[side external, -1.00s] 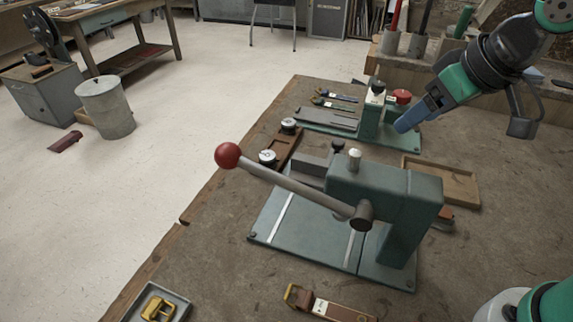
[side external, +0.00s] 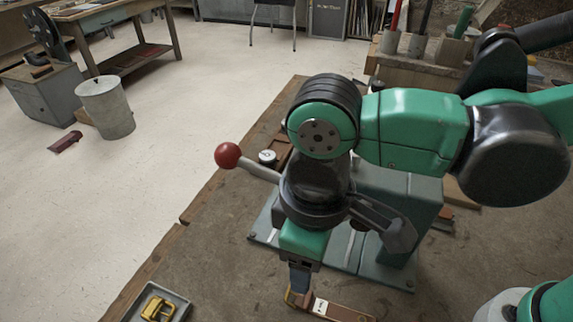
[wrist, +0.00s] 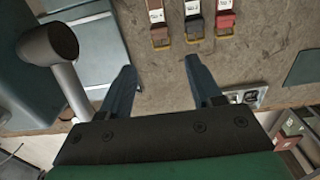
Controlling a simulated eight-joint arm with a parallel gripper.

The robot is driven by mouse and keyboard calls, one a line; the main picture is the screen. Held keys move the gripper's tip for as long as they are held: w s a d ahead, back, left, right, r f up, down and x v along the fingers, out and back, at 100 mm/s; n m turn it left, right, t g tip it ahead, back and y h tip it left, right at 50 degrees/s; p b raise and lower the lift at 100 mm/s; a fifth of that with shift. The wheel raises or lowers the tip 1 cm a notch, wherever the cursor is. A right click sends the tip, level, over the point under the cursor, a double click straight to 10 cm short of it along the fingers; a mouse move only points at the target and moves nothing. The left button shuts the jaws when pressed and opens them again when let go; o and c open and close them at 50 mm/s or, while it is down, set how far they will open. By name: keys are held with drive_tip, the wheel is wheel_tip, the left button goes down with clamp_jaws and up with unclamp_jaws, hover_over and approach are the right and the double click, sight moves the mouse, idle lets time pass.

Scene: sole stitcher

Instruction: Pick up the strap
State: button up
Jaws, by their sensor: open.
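A brown leather strap (side external: 338,310) with a brass buckle and a white label lies on the bench at the bottom edge of the side view. My gripper (side external: 300,285) points down over the buckle end of the strap in the side view. In the wrist view, my gripper (wrist: 160,72) is open, its fingers apart and empty, short of the buckles. Contact cannot be told.
A green press (side external: 425,215) with a long lever ending in a red ball (side external: 228,155) stands close to my gripper, partly hidden by my arm. A small tray (side external: 180,299) with yellow buckles sits at the bench's front left. Bare bench (side external: 235,275) lies between.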

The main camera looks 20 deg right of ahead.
sight(304, 298)
wheel_tip(304, 298, down, 11)
drive_tip(key=shift+r, duration=0.1)
idle(0.5)
clamp_jaws()
